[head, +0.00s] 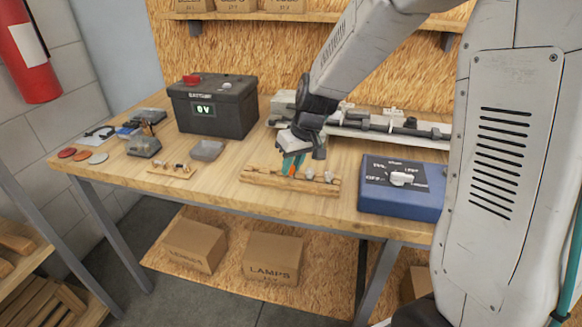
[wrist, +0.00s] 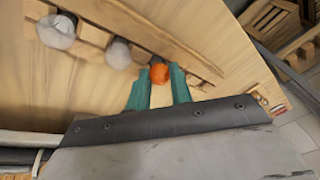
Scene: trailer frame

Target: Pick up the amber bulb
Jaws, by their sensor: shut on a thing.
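The amber bulb (wrist: 159,73) shows orange in the wrist view, between the teal fingertips of my gripper (wrist: 160,85). My gripper is shut on it. The bulb is at the wooden rack (wrist: 200,65), in line with two whitish bulbs (wrist: 58,30) (wrist: 118,53).
A black battery box (head: 215,108) stands behind left. A blue switch box (head: 400,190) is to the right of the rack. A grey rail-like device (head: 370,125) lies behind my gripper. A small clear tray (head: 207,150) and small parts (head: 175,168) lie left. The front table strip is clear.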

